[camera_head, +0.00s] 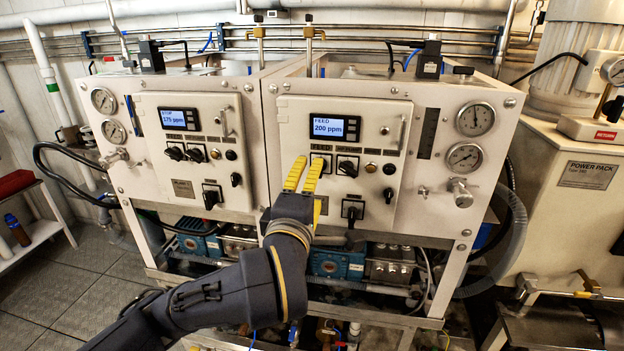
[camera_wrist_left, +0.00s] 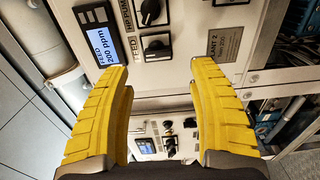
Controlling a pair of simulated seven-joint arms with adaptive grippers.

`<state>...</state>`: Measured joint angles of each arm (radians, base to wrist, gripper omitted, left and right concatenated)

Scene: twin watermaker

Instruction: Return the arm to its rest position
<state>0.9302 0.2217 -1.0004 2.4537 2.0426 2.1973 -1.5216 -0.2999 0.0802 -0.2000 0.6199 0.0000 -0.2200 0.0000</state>
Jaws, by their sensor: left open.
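My left gripper (camera_head: 304,170) reaches in from the lower left, its yellow fingers in front of the right unit's control panel (camera_head: 370,110). In the left wrist view the gripper (camera_wrist_left: 161,69) has its fingers wide apart with nothing between them. A black FEED knob (camera_wrist_left: 156,46) shows beyond the fingertips, with another knob (camera_wrist_left: 150,11) above it. The fingers look apart from the panel, but the exact gap is unclear. The right unit's display (camera_head: 334,128) reads FEED 200 ppm. In the head view the fingers hide part of the panel's left knob. My right gripper is out of view.
The left unit's panel (camera_head: 192,140), with its display reading 175 ppm, stands beside the right one. Gauges and a valve (camera_head: 460,192) stick out at the right. A power pack (camera_head: 572,200) stands farther right. A shelf (camera_head: 35,235) is at far left; open floor (camera_head: 80,285) lies near it.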

